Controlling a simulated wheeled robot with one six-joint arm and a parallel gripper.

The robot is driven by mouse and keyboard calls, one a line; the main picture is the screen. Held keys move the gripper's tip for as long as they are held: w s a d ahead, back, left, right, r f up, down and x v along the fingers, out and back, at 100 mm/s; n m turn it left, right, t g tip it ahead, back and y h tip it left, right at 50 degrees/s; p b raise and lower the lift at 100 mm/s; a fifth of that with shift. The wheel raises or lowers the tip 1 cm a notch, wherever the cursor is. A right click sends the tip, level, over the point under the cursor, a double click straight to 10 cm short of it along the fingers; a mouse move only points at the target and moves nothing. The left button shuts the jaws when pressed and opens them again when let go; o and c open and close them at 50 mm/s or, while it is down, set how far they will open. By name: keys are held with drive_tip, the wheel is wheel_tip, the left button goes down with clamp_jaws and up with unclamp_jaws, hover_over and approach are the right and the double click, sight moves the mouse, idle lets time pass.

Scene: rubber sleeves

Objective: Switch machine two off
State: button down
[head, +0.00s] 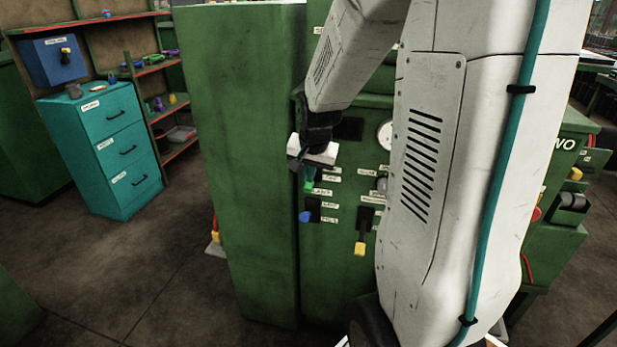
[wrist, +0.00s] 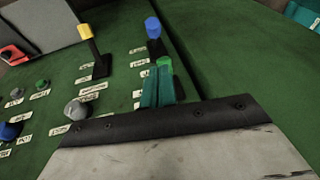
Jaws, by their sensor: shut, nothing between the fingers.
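A green machine (head: 340,285) has a panel with labelled switches, and white letters ending in "WO" show at its right. My gripper (head: 307,172) is shut and empty at the panel's left side. A green-tipped switch (head: 309,186) is right by the fingertips; in the wrist view the green tip (wrist: 163,62) shows just beyond the teal fingers (wrist: 162,82). I cannot tell whether they touch. A blue-tipped lever (head: 305,216) is below it, also in the wrist view (wrist: 153,28). A yellow-tipped lever (head: 360,248) hangs lower right, also in the wrist view (wrist: 86,33). Most labels are too small to read.
A tall green cabinet (head: 240,170) stands close left of the panel. Grey knobs (wrist: 76,109) and a round gauge (head: 385,134) share the panel. My arm hides much of its right. A teal drawer unit (head: 105,150) stands far left, with clear floor before it.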

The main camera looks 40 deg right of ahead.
drive_tip(key=s+a+r, duration=0.3)
drive_tip(key=r, duration=0.1)
drive_tip(key=shift+s, duration=0.2)
drive_tip(key=shift+a, duration=0.1)
idle(0.4)
